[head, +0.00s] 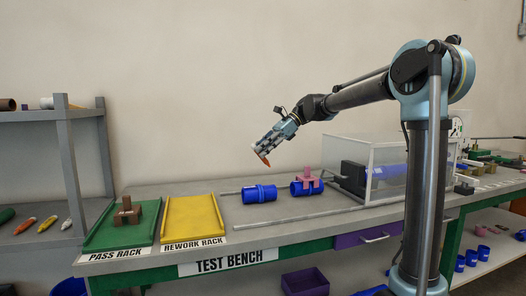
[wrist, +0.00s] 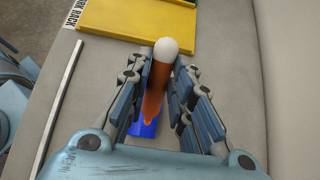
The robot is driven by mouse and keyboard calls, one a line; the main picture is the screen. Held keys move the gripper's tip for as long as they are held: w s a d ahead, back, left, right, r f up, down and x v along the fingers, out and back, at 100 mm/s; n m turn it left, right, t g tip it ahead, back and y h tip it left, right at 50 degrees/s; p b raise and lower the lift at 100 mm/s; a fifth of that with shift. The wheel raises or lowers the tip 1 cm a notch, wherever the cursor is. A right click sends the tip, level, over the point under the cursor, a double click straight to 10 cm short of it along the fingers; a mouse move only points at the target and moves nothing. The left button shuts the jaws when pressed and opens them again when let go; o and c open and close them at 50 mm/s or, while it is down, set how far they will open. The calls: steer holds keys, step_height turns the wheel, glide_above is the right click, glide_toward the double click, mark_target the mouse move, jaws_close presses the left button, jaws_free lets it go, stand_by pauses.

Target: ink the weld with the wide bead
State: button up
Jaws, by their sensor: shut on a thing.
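My gripper (head: 270,146) is shut on an orange marker with a white end (wrist: 154,90), held in the air above the test bench. The marker's orange tip points down in the head view (head: 264,159). A blue pipe with a raised ring near its middle (head: 260,194) lies on the bench below and partly shows behind the marker in the wrist view (wrist: 144,129). A second blue pipe (head: 299,189) lies to its right, with a pink clamp-like piece (head: 308,176) on it. Its weld is mostly hidden. Bead widths are too small to compare.
A yellow rework rack (head: 193,221) and a green pass rack (head: 105,233) with a brown piece (head: 127,213) stand at the left. A thin grey rail (head: 295,217) runs along the bench front. A clear box (head: 385,165) stands right. Several markers lie on the left shelf.

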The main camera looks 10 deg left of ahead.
mark_target(268, 161)
steer(key=shift+f, duration=3.25)
steer(key=shift+f, duration=0.2)
steer(key=shift+r, duration=3.5)
